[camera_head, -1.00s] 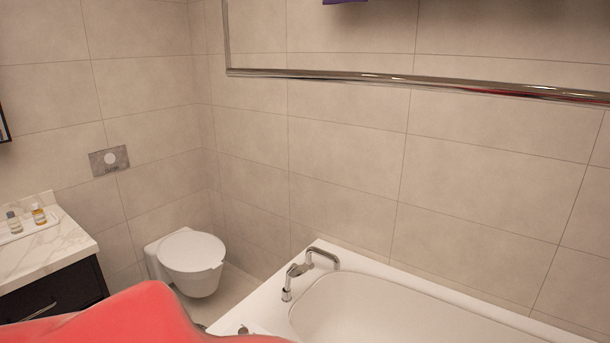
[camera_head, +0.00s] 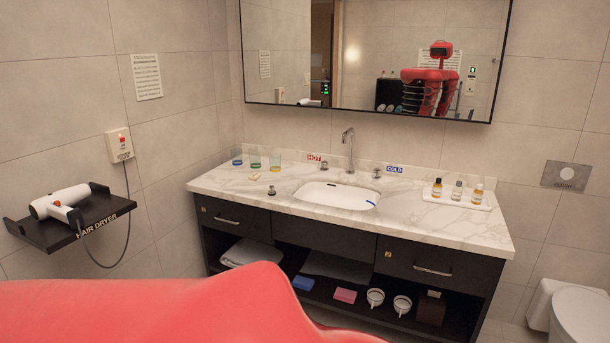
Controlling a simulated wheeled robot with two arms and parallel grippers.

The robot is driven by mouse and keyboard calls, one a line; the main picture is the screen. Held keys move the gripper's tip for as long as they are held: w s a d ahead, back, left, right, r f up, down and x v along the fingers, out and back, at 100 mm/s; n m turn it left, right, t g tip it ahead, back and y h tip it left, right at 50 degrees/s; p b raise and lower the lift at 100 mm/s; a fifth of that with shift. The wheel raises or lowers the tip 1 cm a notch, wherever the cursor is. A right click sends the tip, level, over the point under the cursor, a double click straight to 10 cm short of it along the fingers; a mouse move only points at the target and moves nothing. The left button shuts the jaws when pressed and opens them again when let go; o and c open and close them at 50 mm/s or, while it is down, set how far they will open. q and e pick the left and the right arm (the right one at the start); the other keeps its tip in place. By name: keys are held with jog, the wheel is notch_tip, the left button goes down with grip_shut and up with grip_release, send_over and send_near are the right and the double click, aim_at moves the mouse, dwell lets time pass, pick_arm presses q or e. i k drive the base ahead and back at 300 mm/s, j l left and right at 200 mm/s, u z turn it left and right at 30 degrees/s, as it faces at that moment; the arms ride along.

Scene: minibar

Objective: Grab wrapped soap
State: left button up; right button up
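No thing is clearly readable as wrapped soap. A small blue block (camera_head: 303,284) and a small pink block (camera_head: 345,296) lie on the open lower shelf (camera_head: 325,299) of the vanity; either could be a wrapped bar, but they are too small to tell. A small white and blue thing (camera_head: 369,203) lies at the front right of the sink basin (camera_head: 334,195); I cannot tell what it is. Neither of my grippers shows. A red part of my own body fills the lower left and hides part of the vanity's lower front.
The marble counter (camera_head: 420,222) holds several glasses at its left and a tray (camera_head: 472,203) of three bottles at its right. Two white cups (camera_head: 402,304) stand on the lower shelf. A hair dryer (camera_head: 60,203) rests on a wall shelf. The toilet (camera_head: 580,322) is at right.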

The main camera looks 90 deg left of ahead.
aim_at(254, 177)
jog(key=u, duration=3.1)
jog(key=i+l+u, duration=0.15)
jog(key=i+l, duration=0.15)
jog(key=i+l+u, duration=0.1)
jog(key=i+l, duration=0.15)
jog(key=i+l+u, duration=0.15)
jog(key=l, duration=0.3)
jog(key=i+l+u, duration=0.1)
jog(key=i+l, duration=0.2)
jog(key=i+l+u, duration=0.15)
jog(key=l, duration=0.35)
jog(key=i, duration=0.05)
